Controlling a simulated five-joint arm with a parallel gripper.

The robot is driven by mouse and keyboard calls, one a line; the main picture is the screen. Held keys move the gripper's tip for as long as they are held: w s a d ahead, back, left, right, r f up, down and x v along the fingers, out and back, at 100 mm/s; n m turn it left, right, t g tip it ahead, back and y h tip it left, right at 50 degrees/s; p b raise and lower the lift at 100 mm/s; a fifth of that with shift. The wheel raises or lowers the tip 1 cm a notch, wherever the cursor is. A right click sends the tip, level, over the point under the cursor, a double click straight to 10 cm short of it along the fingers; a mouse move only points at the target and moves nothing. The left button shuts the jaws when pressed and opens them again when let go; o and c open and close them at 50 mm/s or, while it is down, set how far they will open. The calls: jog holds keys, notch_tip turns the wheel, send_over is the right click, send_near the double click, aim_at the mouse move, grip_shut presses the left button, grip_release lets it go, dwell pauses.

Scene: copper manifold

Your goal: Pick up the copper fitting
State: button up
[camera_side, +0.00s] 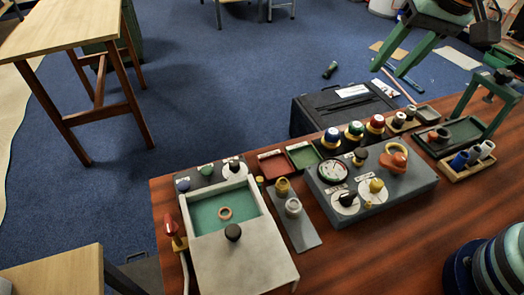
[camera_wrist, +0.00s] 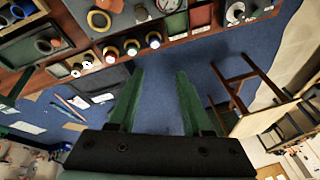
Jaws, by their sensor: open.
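A small copper-coloured ring (camera_side: 225,213), which looks like the copper fitting, lies on the green floor of a pale open-topped box (camera_side: 255,262) in the side view. I cannot make the ring out in the wrist view. My gripper (camera_side: 388,70) has green fingers and is high at the upper right of the side view, far from the ring. In the wrist view my gripper (camera_wrist: 160,72) is open, with nothing between its fingers. An orange ring-shaped part (camera_side: 395,158) sits on the grey gauge box (camera_side: 400,190); it also shows in the wrist view (camera_wrist: 99,20).
Coloured knobs (camera_side: 355,130) line the back. A green frame (camera_side: 470,95) and a wooden holder (camera_side: 468,170) are at the right.

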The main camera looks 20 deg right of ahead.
jog(key=w+a+f+m+g, duration=0.2)
jog(key=w+a+m, duration=0.1)
jog(key=a, duration=0.8)
jog(key=m+g+h, duration=0.1)
jog(key=m+g, duration=0.1)
jog(key=m, duration=0.6)
send_over(225, 212)
notch_tip(225, 212, down, 10)
jog(key=f, duration=0.6)
jog(key=shift+s+a+f, duration=0.15)
jog(key=shift+a+f, duration=0.05)
jog(key=shift+f, duration=0.1)
jog(key=shift+d+f, duration=0.2)
jog(key=shift+f, duration=2.7)
grip_shut()
